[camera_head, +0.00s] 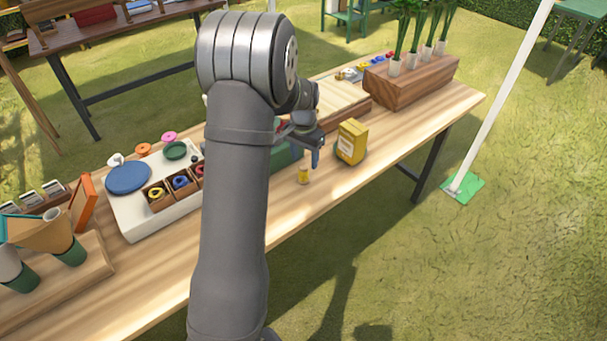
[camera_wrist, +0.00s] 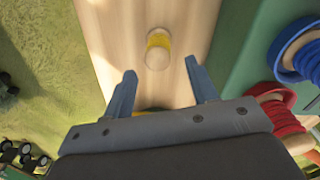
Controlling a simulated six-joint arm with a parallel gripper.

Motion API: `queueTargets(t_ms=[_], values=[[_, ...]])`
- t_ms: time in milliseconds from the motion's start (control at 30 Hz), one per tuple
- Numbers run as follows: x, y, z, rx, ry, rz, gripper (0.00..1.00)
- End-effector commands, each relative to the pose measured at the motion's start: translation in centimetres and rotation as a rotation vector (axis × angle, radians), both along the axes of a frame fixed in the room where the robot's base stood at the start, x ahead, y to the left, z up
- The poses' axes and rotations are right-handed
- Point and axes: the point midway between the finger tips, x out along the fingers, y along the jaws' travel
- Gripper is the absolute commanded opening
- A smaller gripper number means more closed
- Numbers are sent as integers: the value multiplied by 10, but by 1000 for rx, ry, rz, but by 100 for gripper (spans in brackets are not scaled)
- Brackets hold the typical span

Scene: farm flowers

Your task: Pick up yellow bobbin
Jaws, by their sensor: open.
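The yellow bobbin (camera_head: 303,177) stands on the wooden table near its front edge, to the left of a yellow box. In the wrist view the yellow bobbin (camera_wrist: 158,48) shows pale ends and a yellow band. My gripper (camera_wrist: 160,80) is open and empty. Its two blue-grey fingers point toward the bobbin, which lies beyond the fingertips and between their lines. In the head view my gripper (camera_head: 314,152) is above and near the bobbin, partly hidden by my arm.
The yellow box (camera_head: 352,142) stands close right of the bobbin. A green container (camera_head: 284,156) is behind it. Blue (camera_wrist: 298,50) and red (camera_wrist: 276,116) spools sit at the right of the wrist view. A wooden planter (camera_head: 412,82) stands farther right. The table's front edge is near.

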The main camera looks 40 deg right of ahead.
Motion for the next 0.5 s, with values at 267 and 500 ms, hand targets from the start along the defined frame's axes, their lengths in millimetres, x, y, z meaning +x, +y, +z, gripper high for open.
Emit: queueTargets(t_ms=[267, 500], values=[[-4, 7, -33, 3, 2, 0, 53], [-4, 6, -53, 1, 0, -1, 53]])
